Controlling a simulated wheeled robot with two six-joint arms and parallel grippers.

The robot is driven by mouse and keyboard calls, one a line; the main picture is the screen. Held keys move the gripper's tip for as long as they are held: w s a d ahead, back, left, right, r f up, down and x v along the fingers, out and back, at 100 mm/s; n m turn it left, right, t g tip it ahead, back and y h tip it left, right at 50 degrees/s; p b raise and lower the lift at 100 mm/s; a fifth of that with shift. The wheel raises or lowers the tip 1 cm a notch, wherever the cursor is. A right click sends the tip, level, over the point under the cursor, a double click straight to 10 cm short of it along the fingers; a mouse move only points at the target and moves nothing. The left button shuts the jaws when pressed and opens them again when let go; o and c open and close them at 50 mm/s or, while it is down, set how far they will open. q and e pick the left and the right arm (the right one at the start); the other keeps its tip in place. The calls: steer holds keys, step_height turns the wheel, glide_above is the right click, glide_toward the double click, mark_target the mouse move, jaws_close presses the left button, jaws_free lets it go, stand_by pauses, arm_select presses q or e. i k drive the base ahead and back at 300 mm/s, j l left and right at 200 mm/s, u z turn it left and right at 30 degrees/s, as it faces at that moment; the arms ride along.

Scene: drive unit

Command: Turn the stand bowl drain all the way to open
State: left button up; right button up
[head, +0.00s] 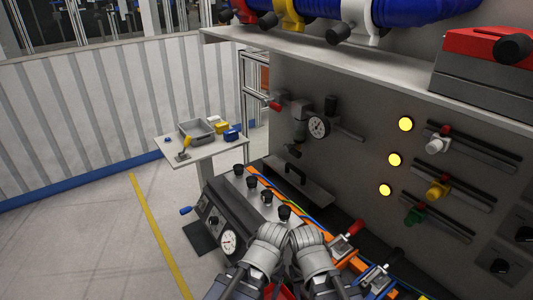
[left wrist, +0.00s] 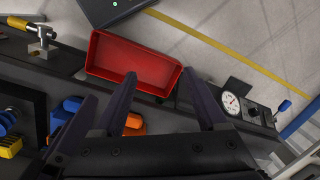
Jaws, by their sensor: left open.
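I cannot say for sure which part is the stand bowl drain. A fitting with a bowl-like body (head: 299,112) is on the grey panel in the head view, beside a round gauge (head: 318,126). A red handle (head: 273,105) is on its left and a small dark part (head: 293,150) below it, too small to read its setting. My left gripper (left wrist: 160,72) is open and empty in the left wrist view, above a red bin (left wrist: 132,62) and far from that fitting. In the head view my two arms meet at the bottom; the right gripper's fingers are hidden.
A console (head: 222,216) with black knobs, a gauge (head: 229,242) and a blue-tipped lever (head: 185,210) stands ahead. A small side table (head: 205,151) holds a grey tray (head: 196,131). A shelf (head: 400,75) overhangs the panel. Floor at left is clear.

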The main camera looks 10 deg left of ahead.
mark_target(291, 148)
steer(key=i+j, duration=0.15)
steer(key=j, duration=0.15)
steer(key=i+j, duration=0.35)
steer(key=j, duration=0.25)
steer(key=i+j+z, duration=0.1)
steer(key=j, duration=0.25)
steer(key=i, duration=0.05)
